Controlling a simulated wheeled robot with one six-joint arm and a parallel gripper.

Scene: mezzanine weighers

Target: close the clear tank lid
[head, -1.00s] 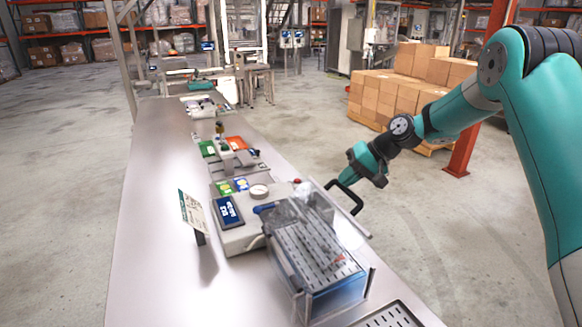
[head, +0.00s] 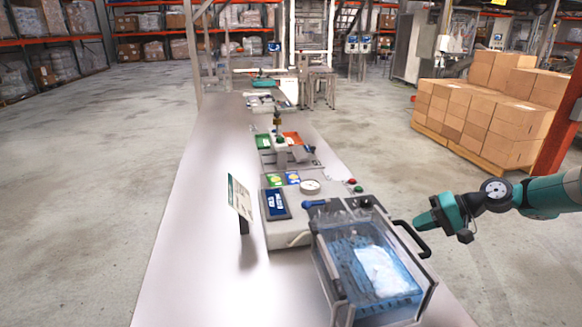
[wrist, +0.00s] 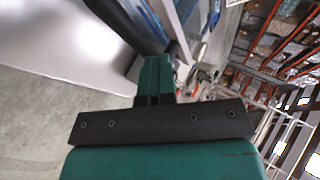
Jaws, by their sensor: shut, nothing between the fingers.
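The clear tank (head: 340,312) stands at the near right edge of the bench. Its blue inside and a white bag-like thing (head: 380,270) show through the clear panels. The clear lid (head: 335,238) lies across or close over the tank's top; I cannot tell if it is fully flat. Its black handle (head: 412,238) sticks out on the right side. My gripper (head: 421,221) is shut and empty, just right of the handle. In the wrist view my fingers (wrist: 153,72) are together, with a dark bar close beyond them that looks like the handle.
A white scale unit (head: 290,225) with a blue display and a small sign (head: 240,198) stand behind the tank. The metal bench (head: 190,240) is clear on its left. Stacked boxes (head: 490,115) stand on a pallet at the right. The floor between is free.

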